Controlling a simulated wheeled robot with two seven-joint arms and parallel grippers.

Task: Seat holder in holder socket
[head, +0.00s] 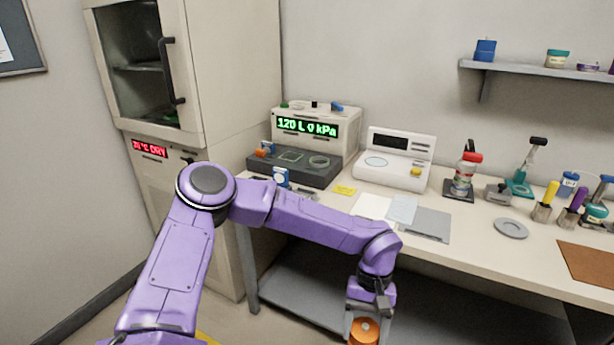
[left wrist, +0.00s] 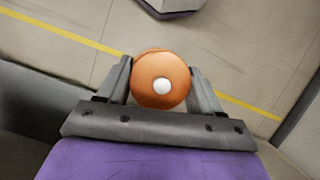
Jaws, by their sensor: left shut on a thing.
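My left gripper (head: 364,308) is shut on a round orange piece (head: 365,332), which I take to be the holder. In the left wrist view the holder (left wrist: 160,70) sits between the two grey fingers (left wrist: 161,85), with a white dot at its middle. The gripper hangs low in front of the table's front edge, over the floor. I cannot tell for certain which is the holder socket. My right gripper is out of view.
The table (head: 470,235) carries a white instrument (head: 395,157), a grey plate (head: 427,224), papers, a grey disc (head: 511,228) and several tools at the right. A lower shelf (head: 320,285) lies beneath. A tall cabinet (head: 230,75) stands at left.

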